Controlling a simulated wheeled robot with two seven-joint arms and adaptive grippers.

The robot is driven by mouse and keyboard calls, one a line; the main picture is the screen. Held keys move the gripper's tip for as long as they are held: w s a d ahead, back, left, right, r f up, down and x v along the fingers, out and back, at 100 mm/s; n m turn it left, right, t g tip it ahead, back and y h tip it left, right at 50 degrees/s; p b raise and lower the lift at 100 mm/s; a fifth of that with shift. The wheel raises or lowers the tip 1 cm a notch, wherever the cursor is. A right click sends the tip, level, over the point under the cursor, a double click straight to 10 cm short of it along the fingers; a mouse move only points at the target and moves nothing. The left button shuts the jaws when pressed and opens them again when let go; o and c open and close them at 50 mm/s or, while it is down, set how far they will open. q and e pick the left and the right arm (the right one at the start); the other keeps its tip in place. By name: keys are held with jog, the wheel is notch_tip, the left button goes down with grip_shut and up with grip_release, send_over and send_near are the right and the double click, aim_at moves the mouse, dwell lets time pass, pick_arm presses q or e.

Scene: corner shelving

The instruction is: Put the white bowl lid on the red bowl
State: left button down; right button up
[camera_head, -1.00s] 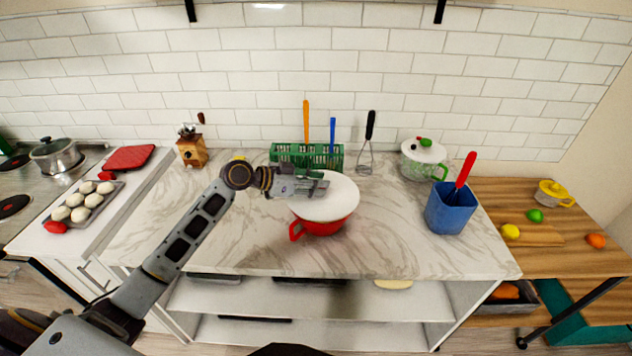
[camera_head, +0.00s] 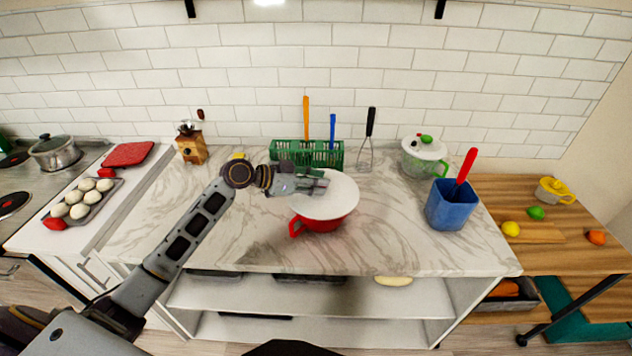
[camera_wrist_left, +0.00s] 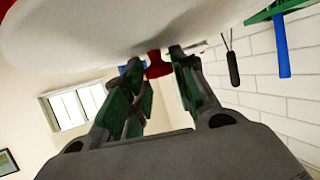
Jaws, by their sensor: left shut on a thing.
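The white bowl lid (camera_head: 336,197) is over the red bowl (camera_head: 321,225) on the marble counter and covers its opening. The bowl's red handle (camera_head: 296,227) points to the lower left. My left gripper (camera_head: 318,184) comes in from the left at the lid's left part and is shut on it. In the left wrist view the pale lid (camera_wrist_left: 130,25) fills the top, with a red knob (camera_wrist_left: 157,66) between the green fingers (camera_wrist_left: 160,75). I cannot tell whether the lid touches the rim all round. My right gripper is not in view.
A green rack (camera_head: 290,150) with utensils stands behind the bowl, and a whisk (camera_head: 366,150) is beside it. A blue holder (camera_head: 452,207) and a green-and-white lidded pot (camera_head: 424,160) stand to the right. The counter in front and to the left is clear.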

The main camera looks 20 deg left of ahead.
pick_arm(q)
jog(key=shift+f, duration=0.35)
jog(key=c, duration=1.1)
grip_release()
jog(key=shift+v, duration=6.05)
jog(key=shift+f, duration=0.15)
